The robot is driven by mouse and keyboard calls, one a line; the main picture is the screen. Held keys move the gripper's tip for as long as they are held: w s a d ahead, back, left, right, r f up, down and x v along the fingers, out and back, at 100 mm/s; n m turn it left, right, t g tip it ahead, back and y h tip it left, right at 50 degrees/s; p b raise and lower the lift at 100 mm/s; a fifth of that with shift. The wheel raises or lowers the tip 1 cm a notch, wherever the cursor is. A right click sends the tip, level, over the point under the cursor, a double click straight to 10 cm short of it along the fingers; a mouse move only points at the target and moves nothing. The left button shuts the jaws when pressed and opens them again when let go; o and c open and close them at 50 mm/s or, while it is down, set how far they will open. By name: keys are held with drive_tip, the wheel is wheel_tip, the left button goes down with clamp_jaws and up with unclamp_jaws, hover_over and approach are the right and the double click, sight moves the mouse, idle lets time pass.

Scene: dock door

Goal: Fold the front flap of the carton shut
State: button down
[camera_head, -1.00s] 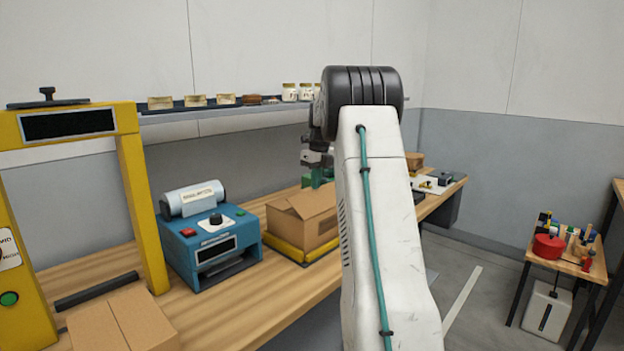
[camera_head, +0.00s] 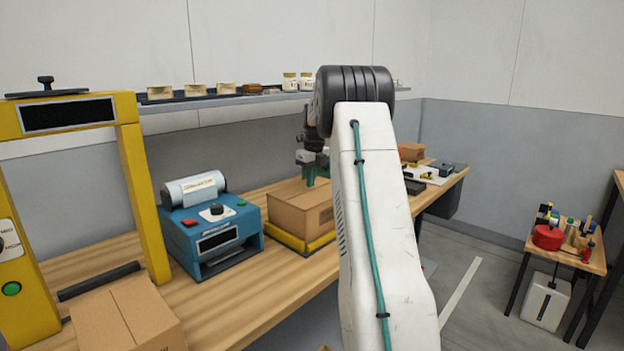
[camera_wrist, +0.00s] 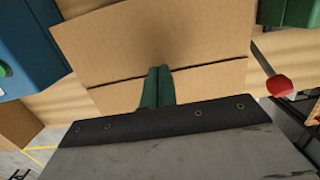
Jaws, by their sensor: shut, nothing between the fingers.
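The brown carton (camera_head: 300,210) sits on a yellow-edged stand on the workbench, partly hidden by my arm. Its top looks nearly flat. In the wrist view a broad cardboard flap (camera_wrist: 110,50) covers much of the top, and a dark seam separates it from a narrower panel (camera_wrist: 205,82). My gripper (camera_head: 316,177) is over the carton's top. In the wrist view its green fingers (camera_wrist: 158,72) are together and empty, tips over the broad flap by the seam. I cannot tell whether they touch it.
A blue machine (camera_head: 210,232) stands close left of the carton. A yellow frame (camera_head: 142,195) and another closed carton (camera_head: 128,318) are further left. A shelf (camera_head: 220,118) with small goods runs along the wall behind. Small items lie on the bench's far end.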

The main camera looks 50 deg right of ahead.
drive_tip(key=shift+r, duration=0.1)
idle(0.3)
drive_tip(key=shift+r, duration=1.1)
wheel_tip(320, 180, up, 3)
drive_tip(key=shift+f, duration=0.1)
drive_tip(key=w+r, duration=0.7)
drive_tip(key=shift+d+r, duration=0.15)
drive_tip(key=shift+d, duration=0.05)
